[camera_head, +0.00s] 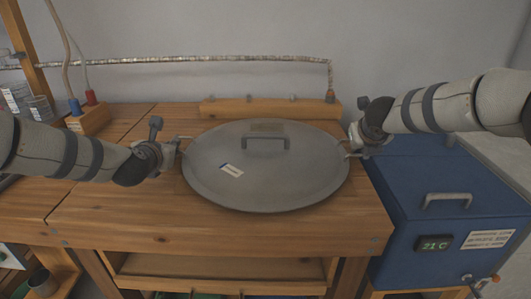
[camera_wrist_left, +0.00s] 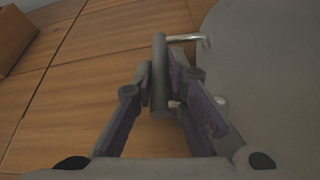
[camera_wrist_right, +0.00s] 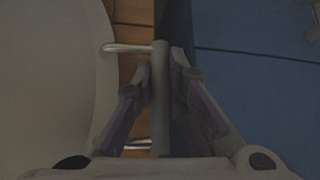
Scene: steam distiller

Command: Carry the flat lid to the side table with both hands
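The flat lid (camera_head: 300,180) is a round grey metal disc over the wooden workbench, with a top handle (camera_head: 265,142) and a small white label. It fills the right of the left wrist view (camera_wrist_left: 280,70) and the left of the right wrist view (camera_wrist_right: 45,80). My left gripper (camera_head: 178,146) is shut on the lid's left side handle (camera_wrist_left: 159,75). My right gripper (camera_head: 352,146) is shut on the lid's right side handle (camera_wrist_right: 160,95). The lid looks about level; whether it touches the bench is hard to tell.
The wooden workbench (camera_head: 100,205) lies under the lid. A blue box (camera_head: 410,185) with a handle and a 21 C display stands at the right. A wooden block (camera_head: 225,107) and a wrapped pipe (camera_head: 200,59) are behind. Jars (camera_head: 38,108) stand at the far left.

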